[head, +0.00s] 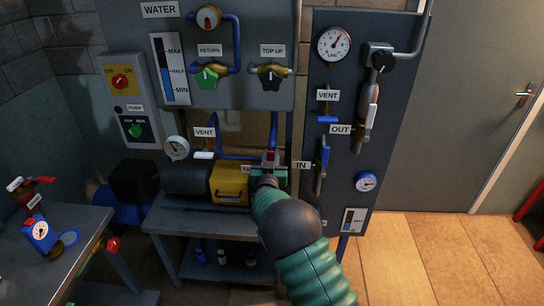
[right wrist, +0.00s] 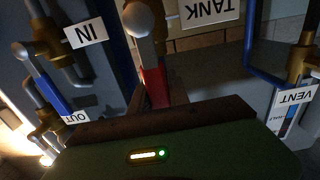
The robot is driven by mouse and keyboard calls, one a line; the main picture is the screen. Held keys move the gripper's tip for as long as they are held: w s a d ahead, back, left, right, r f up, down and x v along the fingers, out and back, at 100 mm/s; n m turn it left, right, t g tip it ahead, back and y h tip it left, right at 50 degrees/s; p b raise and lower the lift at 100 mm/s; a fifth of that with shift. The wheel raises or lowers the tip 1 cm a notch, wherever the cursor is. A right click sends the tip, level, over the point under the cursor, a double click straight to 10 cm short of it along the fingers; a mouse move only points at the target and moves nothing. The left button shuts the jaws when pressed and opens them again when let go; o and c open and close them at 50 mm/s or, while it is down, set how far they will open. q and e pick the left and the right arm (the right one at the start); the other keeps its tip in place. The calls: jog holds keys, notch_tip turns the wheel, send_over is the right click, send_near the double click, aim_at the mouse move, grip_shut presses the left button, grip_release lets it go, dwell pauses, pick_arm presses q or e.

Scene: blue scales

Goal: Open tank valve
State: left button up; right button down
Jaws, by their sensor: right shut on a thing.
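The tank valve shows as a red lever (head: 268,155) beside the partly hidden TANK label (head: 247,169). In the right wrist view the red lever (right wrist: 155,88) hangs below a pale round knob, near the TANK label (right wrist: 208,12). My right gripper (head: 268,172) reaches in from the lower right and is shut on the red lever. The lower end of the lever is hidden behind the gripper body. My left gripper is in neither view.
The IN valve (head: 321,165) with a blue handle stands close on the right. The VENT valve (head: 204,154) is on the left. Open floor lies at the right.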

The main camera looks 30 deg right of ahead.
jog(key=shift+s+a+f, duration=0.1)
jog(key=shift+a+f, duration=0.05)
jog(key=shift+f, duration=0.35)
jog(key=c, duration=1.2)
grip_release()
jog(key=shift+r, duration=0.1)
jog(key=shift+c, duration=0.2)
jog(key=shift+r, duration=0.15)
jog(key=shift+r, duration=0.1)
jog(key=v, duration=1.6)
jog(key=shift+s, duration=0.3)
jog(key=shift+a, duration=0.15)
